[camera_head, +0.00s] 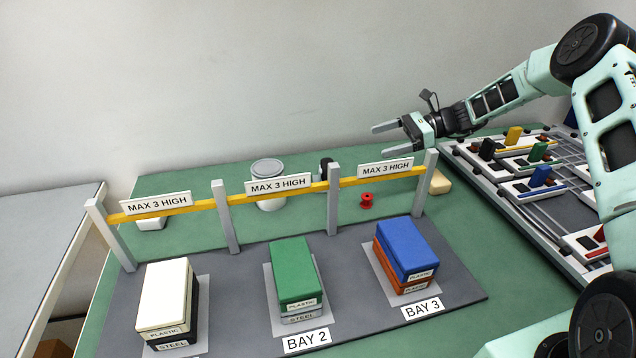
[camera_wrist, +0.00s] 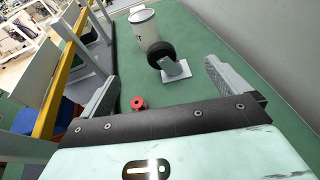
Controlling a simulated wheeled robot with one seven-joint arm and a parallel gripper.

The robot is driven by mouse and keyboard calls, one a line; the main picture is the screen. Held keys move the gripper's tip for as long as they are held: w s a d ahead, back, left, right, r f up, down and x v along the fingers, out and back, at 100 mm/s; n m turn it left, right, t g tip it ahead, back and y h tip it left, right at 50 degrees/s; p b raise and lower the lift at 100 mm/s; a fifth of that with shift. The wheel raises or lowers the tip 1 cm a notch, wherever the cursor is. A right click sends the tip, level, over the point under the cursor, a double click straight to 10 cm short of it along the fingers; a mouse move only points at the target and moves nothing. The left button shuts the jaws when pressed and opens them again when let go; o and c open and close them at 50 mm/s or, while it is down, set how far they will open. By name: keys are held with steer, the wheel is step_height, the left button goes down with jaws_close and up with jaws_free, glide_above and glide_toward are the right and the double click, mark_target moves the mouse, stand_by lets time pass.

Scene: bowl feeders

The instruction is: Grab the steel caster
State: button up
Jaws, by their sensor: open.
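The steel caster (camera_wrist: 163,55) has a black wheel and a light grey plate. In the wrist view it lies on the green mat beyond and between my fingertips. In the head view the caster (camera_head: 325,166) is a small dark shape, partly hidden behind the middle-right post of the rail. My gripper (camera_head: 380,141) is at the upper right of the head view, above the back of the green surface, with its fingers pointing left. In the wrist view my gripper (camera_wrist: 160,72) has its two fingers wide apart with nothing between them, and the caster is apart from them.
A white can (camera_wrist: 144,27) stands beside the caster. A red spool (camera_wrist: 138,103) lies nearer my gripper. A yellow rail (camera_head: 240,198) on grey posts, with height signs, runs in front. Stacked blocks stand in the bays. A rack of connectors (camera_head: 545,185) is at right.

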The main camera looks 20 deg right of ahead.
mark_target(330, 157)
steer(key=x, duration=0.4)
steer(key=p+x, duration=0.1)
steer(key=x, duration=0.3)
steer(key=p+x, duration=0.1)
steer(key=x, duration=0.3)
steer(key=shift+f, duration=0.4)
steer(key=shift+w+f+p+x, duration=0.1)
steer(key=shift+p+x, duration=0.3)
steer(key=shift+x, duration=1.1)
steer(key=shift+w+f+p+x, duration=0.15)
steer(key=shift+p+x, duration=0.25)
steer(key=shift+x, duration=1.15)
steer(key=shift+d+r, duration=0.1)
steer(key=shift+r, duration=0.05)
steer(key=c, duration=1.2)
